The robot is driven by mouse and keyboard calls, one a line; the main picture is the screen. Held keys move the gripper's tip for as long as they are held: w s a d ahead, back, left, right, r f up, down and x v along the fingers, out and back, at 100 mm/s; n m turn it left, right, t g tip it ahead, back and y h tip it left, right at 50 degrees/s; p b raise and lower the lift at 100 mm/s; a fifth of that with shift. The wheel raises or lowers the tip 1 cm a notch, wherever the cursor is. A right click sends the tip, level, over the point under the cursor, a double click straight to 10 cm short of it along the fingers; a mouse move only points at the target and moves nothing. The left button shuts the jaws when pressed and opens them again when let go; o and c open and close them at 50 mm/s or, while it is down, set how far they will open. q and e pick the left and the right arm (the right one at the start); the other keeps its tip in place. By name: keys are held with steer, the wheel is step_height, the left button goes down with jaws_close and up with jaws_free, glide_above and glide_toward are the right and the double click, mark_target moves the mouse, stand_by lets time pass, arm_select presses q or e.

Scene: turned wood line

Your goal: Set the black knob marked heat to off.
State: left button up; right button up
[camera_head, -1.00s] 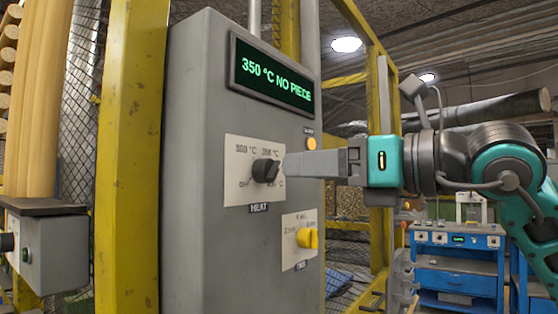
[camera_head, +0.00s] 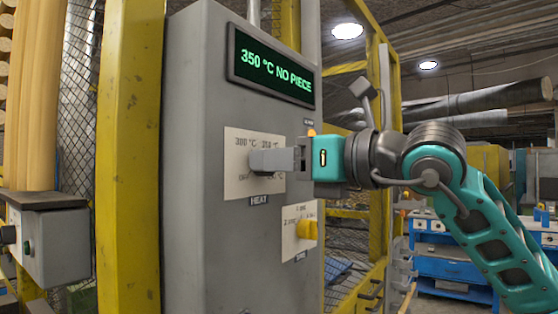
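The white dial plate (camera_head: 237,188) above the label HEAT (camera_head: 259,200) is on the front of a grey cabinet (camera_head: 215,245). Its marks show 300 °C, another temperature and OFF at lower left. My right gripper (camera_head: 260,160) reaches in from the right, with its grey fingers over the middle of this plate. The black heat knob is hidden behind the fingers, so its setting and the grip on it do not show. The display (camera_head: 270,70) reads "350 °C NO PIECE" in green. My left gripper is out of view.
A yellow knob (camera_head: 307,230) on its own plate is below and right of the heat dial. An orange lamp (camera_head: 311,133) is just above my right gripper. Yellow posts (camera_head: 130,150) and mesh flank the cabinet. A blue workbench (camera_head: 450,265) stands behind at right.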

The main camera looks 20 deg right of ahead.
steer(key=c, duration=0.6)
steer(key=shift+o, duration=0.2)
